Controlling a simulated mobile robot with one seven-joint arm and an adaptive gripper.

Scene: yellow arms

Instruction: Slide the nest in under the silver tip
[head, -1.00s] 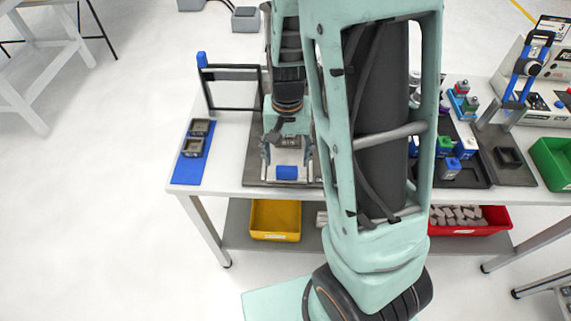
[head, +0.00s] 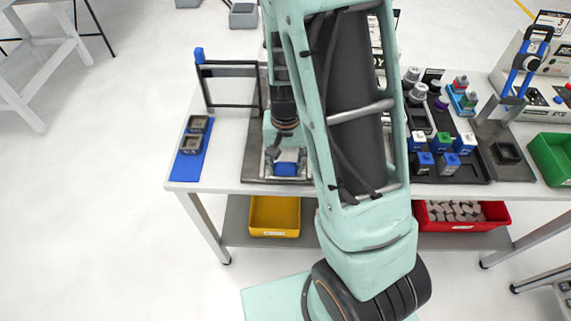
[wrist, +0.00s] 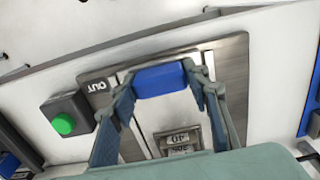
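The nest (wrist: 181,139) is a grey holder with small numbered markings, set in a light metal slide plate. Its blue handle block (wrist: 160,80) also shows at the front of the station in the head view (head: 286,169). My gripper (wrist: 160,75) has one fingertip at each end of the blue handle, close against it. Whether the fingers press on the handle cannot be told. The word OUT is marked on the metal base (wrist: 99,86) beside the slide. The silver tip cannot be made out; my arm covers part of the station in the head view.
A box with a green button (wrist: 63,124) stands beside the slide. A blue mat (head: 186,170) with two dark holders lies left of the station. A black frame (head: 228,72) stands behind. Several small coloured bottles (head: 440,142) stand on a dark tray to the right.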

